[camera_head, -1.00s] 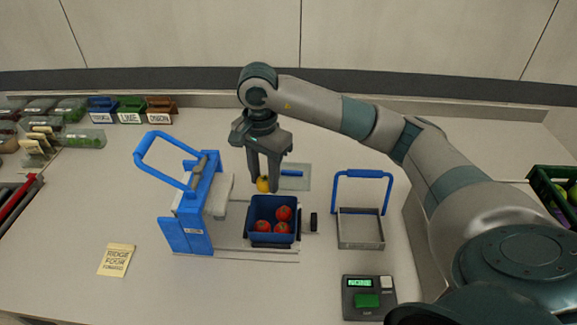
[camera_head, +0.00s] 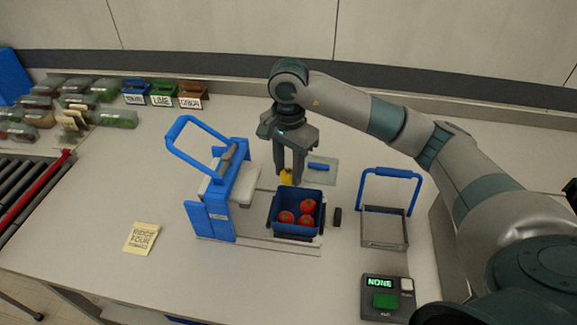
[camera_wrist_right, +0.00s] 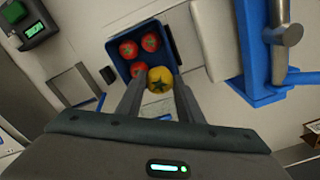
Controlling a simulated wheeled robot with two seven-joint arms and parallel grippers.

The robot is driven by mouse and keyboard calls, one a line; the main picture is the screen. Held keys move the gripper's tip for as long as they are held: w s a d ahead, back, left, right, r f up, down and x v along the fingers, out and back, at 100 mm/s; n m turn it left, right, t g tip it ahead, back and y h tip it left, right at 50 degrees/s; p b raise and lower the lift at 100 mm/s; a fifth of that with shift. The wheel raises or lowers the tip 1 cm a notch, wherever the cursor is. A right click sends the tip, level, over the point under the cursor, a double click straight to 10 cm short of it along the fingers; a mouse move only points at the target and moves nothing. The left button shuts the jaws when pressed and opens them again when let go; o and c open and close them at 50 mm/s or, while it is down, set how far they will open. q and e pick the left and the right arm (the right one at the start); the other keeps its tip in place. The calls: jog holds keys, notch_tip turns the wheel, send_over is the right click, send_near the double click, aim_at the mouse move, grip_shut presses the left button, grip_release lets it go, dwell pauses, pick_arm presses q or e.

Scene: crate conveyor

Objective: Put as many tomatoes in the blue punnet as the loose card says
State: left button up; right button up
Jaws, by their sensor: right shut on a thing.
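The blue punnet (camera_head: 297,231) sits on the machine in the middle of the bench. Three red tomatoes (camera_head: 308,207) lie in it; they also show in the wrist view (camera_wrist_right: 150,42). My right gripper (camera_head: 289,178) is shut on a yellow tomato (camera_head: 286,177) just behind the punnet's far rim. The loose card (camera_head: 142,238) lies at the front left and reads "RIDGE FOUR", with a smaller, blurred line below. My left gripper is out of view.
A blue-handled press (camera_head: 215,200) stands left of the punnet. A grey tray with a blue handle (camera_head: 384,230) is to the right. A device (camera_head: 387,299) showing "NONE" is in front. Labelled bins (camera_head: 163,94) stand at the back left. Bench between card and bins is clear.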

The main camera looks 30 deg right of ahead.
notch_tip(320, 180, down, 4)
jog(key=shift+f+b, duration=0.15)
jog(key=shift+b, duration=0.55)
jog(key=shift+f+b, duration=0.5)
jog(key=shift+b, duration=0.3)
jog(key=o, duration=1.1)
jog(key=shift+r, duration=0.15)
jog(key=shift+r+p, duration=1.05)
jog(key=shift+r, duration=2.35)
